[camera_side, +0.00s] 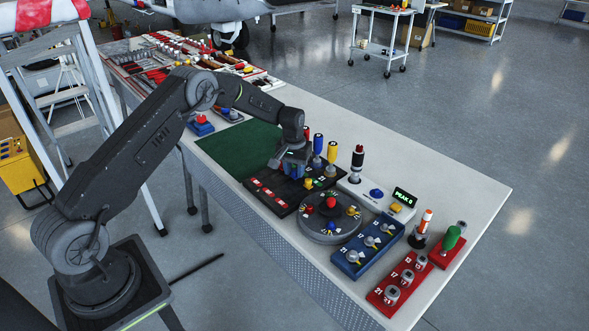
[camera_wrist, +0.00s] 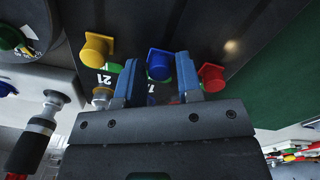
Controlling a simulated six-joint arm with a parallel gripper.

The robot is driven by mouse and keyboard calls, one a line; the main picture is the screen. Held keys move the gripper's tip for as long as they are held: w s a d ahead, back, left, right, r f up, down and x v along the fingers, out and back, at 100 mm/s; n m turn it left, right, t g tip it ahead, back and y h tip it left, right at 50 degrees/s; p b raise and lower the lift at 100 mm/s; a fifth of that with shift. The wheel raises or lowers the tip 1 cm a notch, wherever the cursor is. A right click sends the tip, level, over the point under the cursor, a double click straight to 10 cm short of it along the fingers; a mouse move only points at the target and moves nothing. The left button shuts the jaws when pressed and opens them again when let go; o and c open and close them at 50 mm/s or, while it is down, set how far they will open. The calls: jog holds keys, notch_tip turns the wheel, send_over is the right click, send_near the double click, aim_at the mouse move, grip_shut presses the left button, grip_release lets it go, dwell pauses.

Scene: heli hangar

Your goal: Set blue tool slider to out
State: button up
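The blue slider knob (camera_wrist: 160,63) stands on a dark panel (camera_wrist: 190,20) in the wrist view. My gripper (camera_wrist: 153,78) is open there, its blue fingers one on each side of the knob. The right finger looks very close to the knob, with a wider gap on the left; I cannot tell whether they touch. In the side view my gripper (camera_side: 291,169) points down over the panel (camera_side: 290,190) and hides the blue knob.
A yellow knob (camera_wrist: 97,48) is left of the fingers and a red knob (camera_wrist: 211,76) is close on the right. In the side view, upright screwdrivers (camera_side: 317,148) stand behind the panel, a round dial (camera_side: 330,222) is to its right, and a green mat (camera_side: 235,150) lies behind left.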

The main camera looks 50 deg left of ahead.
aim_at(276, 188)
grip_shut()
jog(key=shift+s, duration=0.1)
jog(key=s, duration=0.7)
jog(key=shift+s, duration=0.15)
jog(key=shift+o, duration=1.7)
grip_release()
jog(key=shift+r, duration=0.1)
notch_tip(276, 188, up, 14)
jog(key=shift+a, duration=0.2)
